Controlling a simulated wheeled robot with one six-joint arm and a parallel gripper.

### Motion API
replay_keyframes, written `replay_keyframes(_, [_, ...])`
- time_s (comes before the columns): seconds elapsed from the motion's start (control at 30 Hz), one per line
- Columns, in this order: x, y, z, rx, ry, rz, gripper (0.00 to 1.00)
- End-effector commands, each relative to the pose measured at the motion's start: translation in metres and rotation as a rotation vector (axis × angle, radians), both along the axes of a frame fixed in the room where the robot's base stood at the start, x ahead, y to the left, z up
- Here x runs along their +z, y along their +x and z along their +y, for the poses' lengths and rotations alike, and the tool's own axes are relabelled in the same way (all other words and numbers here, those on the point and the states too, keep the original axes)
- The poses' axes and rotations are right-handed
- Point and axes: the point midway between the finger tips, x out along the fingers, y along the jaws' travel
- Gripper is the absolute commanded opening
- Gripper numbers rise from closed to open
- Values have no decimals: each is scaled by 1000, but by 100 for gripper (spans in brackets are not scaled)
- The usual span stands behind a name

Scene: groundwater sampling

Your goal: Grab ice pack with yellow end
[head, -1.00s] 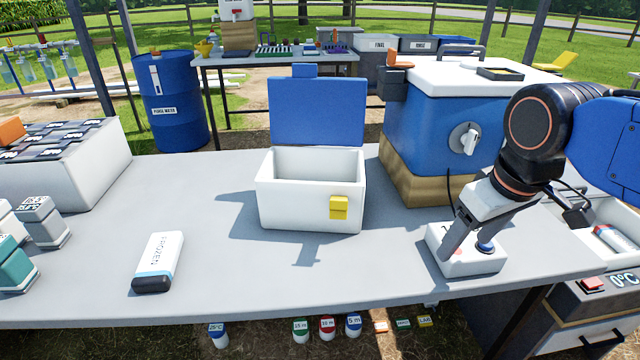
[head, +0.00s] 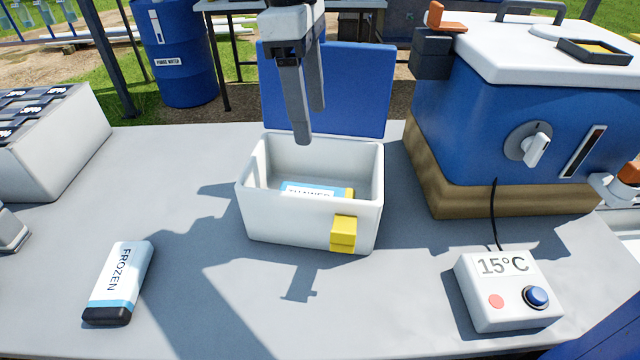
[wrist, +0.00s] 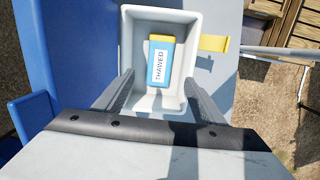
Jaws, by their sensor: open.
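The ice pack with the yellow end (head: 308,189) lies inside a small white cooler box (head: 290,228). Its label reads THAWED, and the front wall hides part of it in the head view. In the wrist view the blue pack (wrist: 160,62) lies lengthwise in the box, its yellow end away from my gripper. My gripper (head: 310,125) is open and empty, pointing down over the box. In the wrist view its two fingers (wrist: 160,92) are spread to either side, below the pack in the picture. A second pack, FROZEN with a black end (head: 118,284), lies on the table at left.
The box's blue lid (head: 345,90) stands open behind it, and a yellow latch (head: 343,233) sits on its front. A 15°C button unit (head: 508,290) and a large blue cooler (head: 470,120) stand at right. The table between the frozen pack and the box is clear.

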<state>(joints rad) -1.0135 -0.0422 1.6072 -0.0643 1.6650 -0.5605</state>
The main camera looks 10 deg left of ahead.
Motion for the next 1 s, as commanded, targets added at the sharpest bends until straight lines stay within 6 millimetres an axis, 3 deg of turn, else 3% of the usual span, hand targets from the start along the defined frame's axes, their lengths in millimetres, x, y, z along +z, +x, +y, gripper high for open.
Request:
replay_keyframes(0.1, [1, -6, 11, 34, -11, 7, 64])
replay_keyframes(0.23, [-10, -7, 12, 42, -13, 9, 64])
replay_keyframes(0.7, [-91, -7, 1, 39, -14, 8, 64])
replay_keyframes(1.0, [-119, -6, -2, 39, -12, 7, 64])
